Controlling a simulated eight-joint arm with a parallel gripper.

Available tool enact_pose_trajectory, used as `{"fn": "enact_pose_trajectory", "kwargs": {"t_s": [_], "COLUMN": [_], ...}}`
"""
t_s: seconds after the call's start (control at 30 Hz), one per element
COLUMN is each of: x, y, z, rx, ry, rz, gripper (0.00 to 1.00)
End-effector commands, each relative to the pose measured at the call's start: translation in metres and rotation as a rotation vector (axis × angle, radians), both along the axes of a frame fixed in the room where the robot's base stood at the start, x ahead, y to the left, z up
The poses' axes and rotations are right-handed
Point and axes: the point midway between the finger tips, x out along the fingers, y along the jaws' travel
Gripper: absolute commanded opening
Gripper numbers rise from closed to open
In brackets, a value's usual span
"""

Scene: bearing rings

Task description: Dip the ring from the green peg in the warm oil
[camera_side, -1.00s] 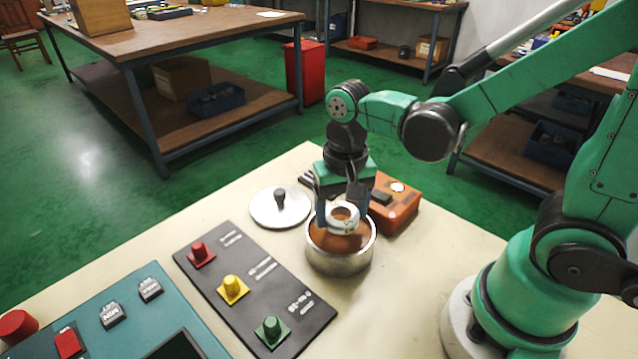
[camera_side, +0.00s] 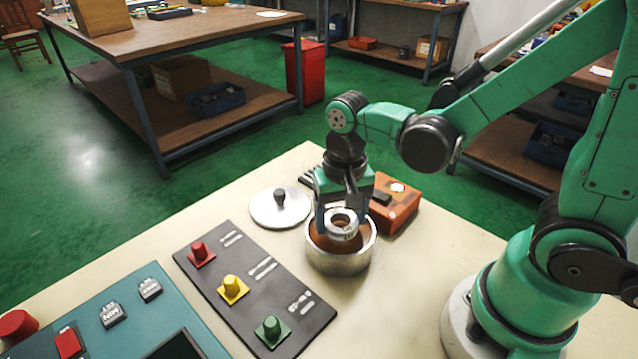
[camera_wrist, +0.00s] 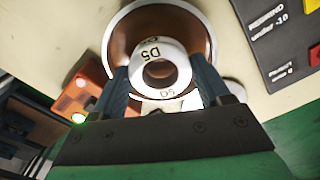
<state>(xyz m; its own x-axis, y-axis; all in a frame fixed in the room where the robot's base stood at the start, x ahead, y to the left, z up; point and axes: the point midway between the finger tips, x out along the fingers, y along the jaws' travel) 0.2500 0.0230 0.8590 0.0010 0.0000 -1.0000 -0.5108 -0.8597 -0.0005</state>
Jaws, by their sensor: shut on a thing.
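My gripper (camera_side: 340,216) points down over the round metal pot (camera_side: 338,264), with its two fingers shut on a pale metal ring (camera_side: 333,228). In the wrist view the ring (camera_wrist: 142,82) shows "D5" markings and sits between the blue-grey fingers (camera_wrist: 158,72). Brown oil (camera_wrist: 194,28) is visible in the pot around the ring. The ring is at the level of the pot's mouth, inside the rim outline; whether its lower edge touches the oil cannot be told. The green peg (camera_side: 272,330) on the dark board is bare.
The yellow peg (camera_side: 233,288) and red peg (camera_side: 201,252) are also bare. A round lid (camera_side: 280,209) with a knob lies left of the pot. A teal control panel (camera_side: 125,330) is at front left.

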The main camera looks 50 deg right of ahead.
Motion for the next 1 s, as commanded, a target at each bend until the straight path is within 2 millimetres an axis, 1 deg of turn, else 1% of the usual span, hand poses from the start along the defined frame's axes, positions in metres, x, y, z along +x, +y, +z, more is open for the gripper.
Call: {"fn": "enact_pose_trajectory", "kwargs": {"t_s": [0.7, 1.0], "x": [0.0, 0.0], "y": [0.0, 0.0], "z": [-0.024, -0.027], "rx": [0.0, 0.0], "ry": [0.0, 0.0], "rz": [0.0, 0.0], "gripper": [0.04, 0.04]}}
